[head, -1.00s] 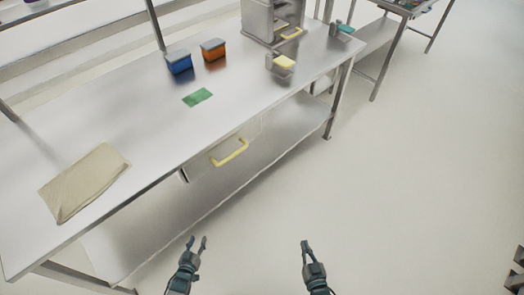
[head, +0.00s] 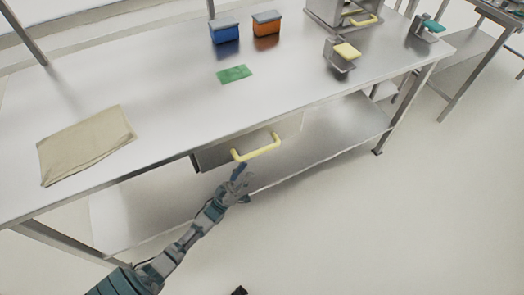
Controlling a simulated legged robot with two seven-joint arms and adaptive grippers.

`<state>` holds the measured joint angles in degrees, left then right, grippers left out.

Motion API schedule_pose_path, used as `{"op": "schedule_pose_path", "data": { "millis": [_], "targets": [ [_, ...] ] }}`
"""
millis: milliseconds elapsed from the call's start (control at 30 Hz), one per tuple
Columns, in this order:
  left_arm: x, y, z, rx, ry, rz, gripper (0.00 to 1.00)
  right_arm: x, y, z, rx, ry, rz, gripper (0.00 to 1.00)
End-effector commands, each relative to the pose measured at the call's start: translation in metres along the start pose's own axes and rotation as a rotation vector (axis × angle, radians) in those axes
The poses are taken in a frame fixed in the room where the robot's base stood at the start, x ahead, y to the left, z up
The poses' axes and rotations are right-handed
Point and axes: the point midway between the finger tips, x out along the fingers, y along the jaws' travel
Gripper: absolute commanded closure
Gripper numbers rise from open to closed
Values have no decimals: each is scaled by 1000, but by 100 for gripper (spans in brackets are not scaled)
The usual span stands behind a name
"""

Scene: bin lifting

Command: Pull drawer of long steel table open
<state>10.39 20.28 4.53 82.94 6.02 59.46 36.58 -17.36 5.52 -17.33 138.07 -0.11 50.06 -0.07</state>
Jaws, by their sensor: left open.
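The long steel table (head: 165,110) runs across the view. Its drawer (head: 217,157) hangs under the front edge and looks shut, or nearly so. A yellow bar handle (head: 258,149) is on the drawer's front. My left gripper (head: 241,174) is open and empty, just below the handle's left end. Its fingers point up toward the handle, and a small gap seems to lie between them. My right gripper is not recognisable in this view; only a small dark piece shows at the bottom edge.
A tan folded cloth (head: 85,145), a green cloth (head: 234,74), a blue bin (head: 225,34) and an orange bin (head: 266,27) are on the tabletop. A steel lower shelf (head: 335,130) lies under the table. The floor in front and to the right is clear.

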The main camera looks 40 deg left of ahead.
Motion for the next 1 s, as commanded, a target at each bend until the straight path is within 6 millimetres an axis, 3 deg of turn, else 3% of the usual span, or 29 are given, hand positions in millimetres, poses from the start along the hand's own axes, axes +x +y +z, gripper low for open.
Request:
{"op": "schedule_pose_path", "data": {
  "millis": [200, 400, 600, 833, 867, 1000],
  "targets": [
    [51, 0, 0, 1, 1, 2, 57, -2, 1, 5, 0, -4, 1, 100],
    [83, 1, 1, 2, -1, 0, 57, -2, 2, 6, 0, -5, 0, 100],
    [95, 0, 1, 1, -2, -1, 57, 0, 2, 7, 0, 1, -3, 100],
    [95, 0, 1, 1, -2, -1, 57, 1, 2, 6, -1, 4, -3, 100],
    [95, 0, 1, 1, -2, -1, 59, 1, 2, 6, -1, 4, -3, 100],
    [95, 0, 1, 1, -3, -2, 94, 0, 2, 7, -1, 3, -3, 100]
  ]
}}
